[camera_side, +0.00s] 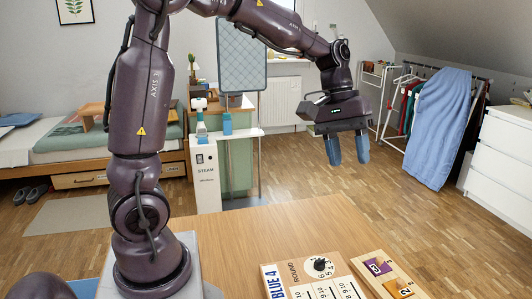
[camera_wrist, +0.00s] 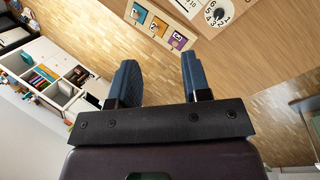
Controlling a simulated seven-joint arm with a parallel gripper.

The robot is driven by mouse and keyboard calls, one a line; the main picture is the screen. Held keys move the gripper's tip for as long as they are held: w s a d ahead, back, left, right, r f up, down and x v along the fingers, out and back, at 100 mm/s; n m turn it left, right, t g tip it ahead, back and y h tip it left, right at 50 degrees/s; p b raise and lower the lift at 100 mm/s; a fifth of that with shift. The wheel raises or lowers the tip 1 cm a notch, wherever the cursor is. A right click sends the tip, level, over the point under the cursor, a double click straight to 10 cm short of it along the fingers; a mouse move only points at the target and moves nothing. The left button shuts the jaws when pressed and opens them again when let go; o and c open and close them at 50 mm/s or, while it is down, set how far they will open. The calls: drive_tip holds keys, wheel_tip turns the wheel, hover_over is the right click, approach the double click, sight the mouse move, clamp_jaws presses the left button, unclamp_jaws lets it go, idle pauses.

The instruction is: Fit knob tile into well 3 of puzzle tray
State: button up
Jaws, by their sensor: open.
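The puzzle tray (camera_side: 366,288) is a pale wooden board at the bottom right of the side view, cut off by the frame edge. A purple tile (camera_side: 378,266) and an orange tile (camera_side: 398,288) lie in it. I cannot tell which piece is the knob tile or which well is 3. My gripper (camera_side: 348,150) is open and empty, high above and apart from the tray; its blue fingers (camera_wrist: 160,66) point away from my wrist.
A clothes rack, white drawers (camera_side: 503,150) and a bed stand farther off.

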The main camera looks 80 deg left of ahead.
drive_tip(key=s+d+r+m+t+y, duration=0.1)
drive_tip(key=s+m, duration=0.3)
drive_tip(key=s, duration=0.4)
drive_tip(key=s+d+r+m+t+y, duration=0.1)
drive_tip(key=s+m+t+y, duration=0.2)
drive_tip(key=s, duration=0.5)
drive_tip(key=shift+d+r+m+t, duration=0.3)
drive_tip(key=shift+d+r+m, duration=0.1)
drive_tip(key=shift+m, duration=0.3)
